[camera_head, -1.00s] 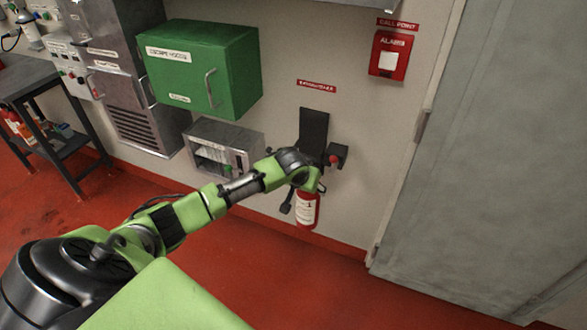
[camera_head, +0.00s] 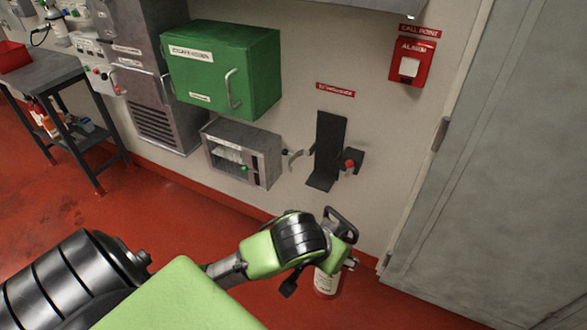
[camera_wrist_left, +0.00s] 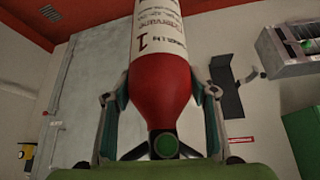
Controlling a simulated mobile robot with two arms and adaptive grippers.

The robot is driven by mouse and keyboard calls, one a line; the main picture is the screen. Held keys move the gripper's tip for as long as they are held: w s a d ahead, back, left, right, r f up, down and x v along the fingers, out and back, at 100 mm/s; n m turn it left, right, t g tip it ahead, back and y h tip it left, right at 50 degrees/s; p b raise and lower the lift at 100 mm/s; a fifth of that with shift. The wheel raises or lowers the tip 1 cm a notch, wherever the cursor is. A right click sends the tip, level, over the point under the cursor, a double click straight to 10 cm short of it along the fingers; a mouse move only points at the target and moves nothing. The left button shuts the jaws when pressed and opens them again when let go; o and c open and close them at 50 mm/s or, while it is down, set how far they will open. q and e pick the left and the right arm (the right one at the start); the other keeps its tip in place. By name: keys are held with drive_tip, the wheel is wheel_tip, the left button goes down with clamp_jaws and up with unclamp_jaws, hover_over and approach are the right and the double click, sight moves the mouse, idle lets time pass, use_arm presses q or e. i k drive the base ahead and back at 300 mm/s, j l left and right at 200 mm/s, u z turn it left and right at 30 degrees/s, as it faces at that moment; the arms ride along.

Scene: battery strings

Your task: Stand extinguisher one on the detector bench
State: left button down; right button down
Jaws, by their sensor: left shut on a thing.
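Extinguisher one, a red cylinder with a white label (camera_head: 326,281), hangs below my left gripper (camera_head: 340,240) in the head view, clear of the wall. In the left wrist view the extinguisher (camera_wrist_left: 160,80) shows a "1" on its label, and the left gripper's two fingers (camera_wrist_left: 159,96) are closed on either side of its red shoulder. The wall bracket (camera_head: 327,150) above is empty, with its clamp arm swung out to the left. A dark bench (camera_head: 55,68) stands at the far left; I cannot read whether it is the detector bench. My right gripper is out of view.
A red bin (camera_head: 14,57) sits on the bench top, and items lie on its lower shelf. A green cabinet (camera_head: 222,70) and a grey glass-fronted box (camera_head: 240,152) stick out from the wall. A grey door (camera_head: 490,170) is at right. The red floor between is open.

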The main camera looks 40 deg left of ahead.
sight(34, 76)
drive_tip(key=j+u, duration=0.2)
drive_tip(key=u, duration=0.3)
drive_tip(key=i+j+u, duration=0.15)
drive_tip(key=j+u, duration=0.3)
drive_tip(key=i+j+u, duration=0.25)
drive_tip(key=j+u, duration=0.2)
drive_tip(key=i+j+u, duration=0.3)
drive_tip(key=u, duration=0.15)
drive_tip(key=i+j+u, duration=0.3)
drive_tip(key=u, duration=0.15)
drive_tip(key=i+j+u, duration=0.1)
drive_tip(key=i+u, duration=0.35)
drive_tip(key=i+j, duration=0.1)
drive_tip(key=i, duration=1)
drive_tip(key=i+j+z, duration=0.2)
drive_tip(key=i+z, duration=0.25)
drive_tip(key=i+j+z, duration=0.4)
drive_tip(key=i, duration=0.25)
